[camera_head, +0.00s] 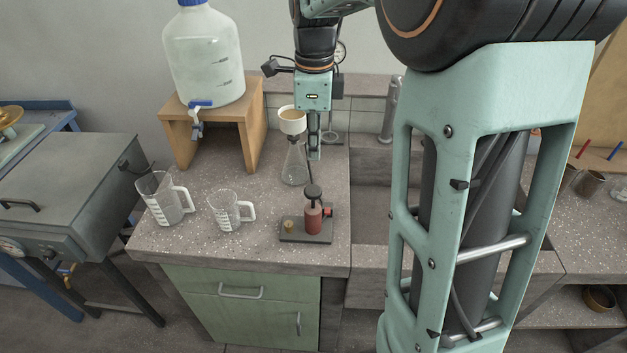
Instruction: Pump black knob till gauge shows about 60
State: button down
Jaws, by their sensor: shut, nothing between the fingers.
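The hand pump has a black knob (313,191) on top of a red cylinder (313,219), standing upright on a dark base plate (293,237) near the bench's front. My gripper (314,157) points down above the knob, with a visible gap between them in this view. Its fingers are shut and empty. A round gauge (341,52) shows beside my arm, partly hidden by it. Its dial is too small to read.
A glass flask (294,165) with a funnel (292,121) stands just behind and left of the pump. Two measuring jugs (164,201) (228,211) stand to the left. A large water container (203,62) sits on a wooden stand (254,113) behind.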

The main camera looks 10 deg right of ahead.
aim_at(314, 191)
notch_tip(314, 191, down, 10)
jog(key=shift+w+r, duration=0.1)
jog(key=shift+r, duration=0.1)
dwell(0.3)
notch_tip(314, 191, down, 4)
jog(key=b, duration=0.2)
jog(key=shift+f+b, duration=0.1)
jog(key=shift+b, duration=0.25)
